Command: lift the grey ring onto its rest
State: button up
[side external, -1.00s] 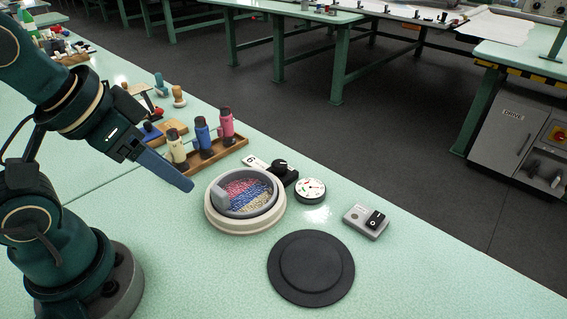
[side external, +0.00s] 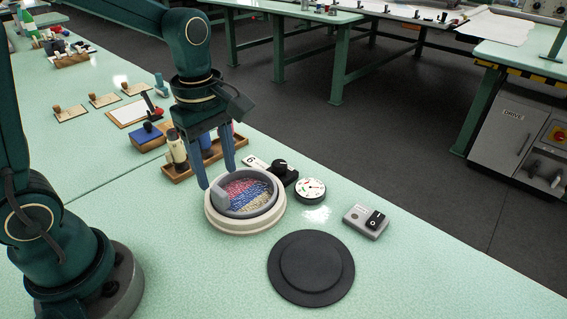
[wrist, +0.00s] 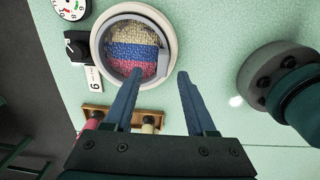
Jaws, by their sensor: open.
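The grey ring (side external: 271,207) with a grey block on its left side sits on a round cream base (side external: 238,230). It surrounds a pink, blue and cream tufted patch (side external: 246,191). My gripper (side external: 216,180) points down, open and empty, with its tips at the ring's left and back edge. In the wrist view the ring's block (wrist: 163,62) shows just beyond the gap between the fingers (wrist: 159,75), and one finger hides part of the rim. I cannot tell whether a finger touches the ring. A stepped black disc (side external: 311,268) lies at the front right, bare on top.
A wooden rack (side external: 211,158) with several coloured bottles stands close behind my gripper. A black knob (side external: 280,167), a dial gauge (side external: 310,189) and a grey switch box (side external: 366,221) stand behind and right of the base. Table between base and disc is clear.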

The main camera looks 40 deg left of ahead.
aim_at(219, 191)
jog(key=shift+s+f, duration=0.15)
jog(key=shift+f, duration=2.8)
grip_shut()
